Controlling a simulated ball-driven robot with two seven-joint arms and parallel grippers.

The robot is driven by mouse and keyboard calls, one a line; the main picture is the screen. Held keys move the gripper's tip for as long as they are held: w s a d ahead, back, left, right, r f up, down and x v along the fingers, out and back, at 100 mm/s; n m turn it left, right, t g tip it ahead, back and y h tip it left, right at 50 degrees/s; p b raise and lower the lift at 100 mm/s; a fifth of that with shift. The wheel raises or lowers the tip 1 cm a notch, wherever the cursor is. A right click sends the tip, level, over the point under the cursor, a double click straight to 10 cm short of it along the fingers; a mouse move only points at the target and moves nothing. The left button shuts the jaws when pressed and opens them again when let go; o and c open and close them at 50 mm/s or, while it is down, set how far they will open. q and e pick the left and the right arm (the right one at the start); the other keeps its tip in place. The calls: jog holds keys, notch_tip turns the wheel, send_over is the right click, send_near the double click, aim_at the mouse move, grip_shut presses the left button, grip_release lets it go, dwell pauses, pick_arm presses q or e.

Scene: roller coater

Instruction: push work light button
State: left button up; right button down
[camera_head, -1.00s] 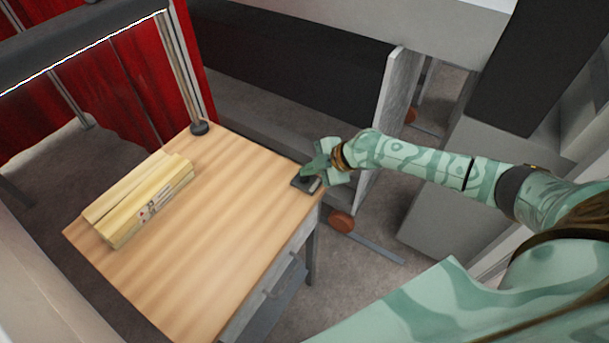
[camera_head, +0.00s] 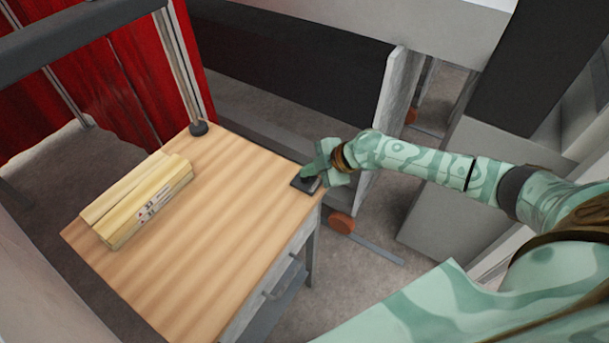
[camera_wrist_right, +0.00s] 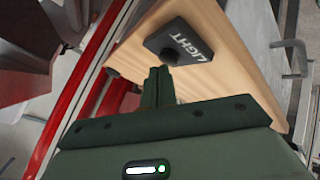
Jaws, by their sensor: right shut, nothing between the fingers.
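The work light button is a black knob (camera_wrist_right: 172,55) on a dark box (camera_wrist_right: 197,62) marked LIGHT in the right wrist view. In the head view the box (camera_head: 302,185) lies at the far right corner of the wooden table. My right gripper (camera_head: 308,174) is shut and empty, its fingertips at the knob. In the right wrist view the fingertips (camera_wrist_right: 158,72) overlap the knob's near side; I cannot tell whether they press it. The work light, a dark bar (camera_head: 75,42) over the table's far left, shows no glow. My left gripper is not in view.
A stack of pale yellow boards (camera_head: 140,200) lies on the left of the table (camera_head: 215,230). A post with a black foot (camera_head: 199,128) stands at the table's back corner. Grey machine panels (camera_head: 395,90) stand behind and right. The table's middle is clear.

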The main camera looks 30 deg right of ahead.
aim_at(309, 178)
jog(key=shift+r, duration=0.2)
notch_tip(309, 178, up, 6)
jog(key=p, duration=0.4)
jog(key=shift+f, duration=0.1)
dwell(0.4)
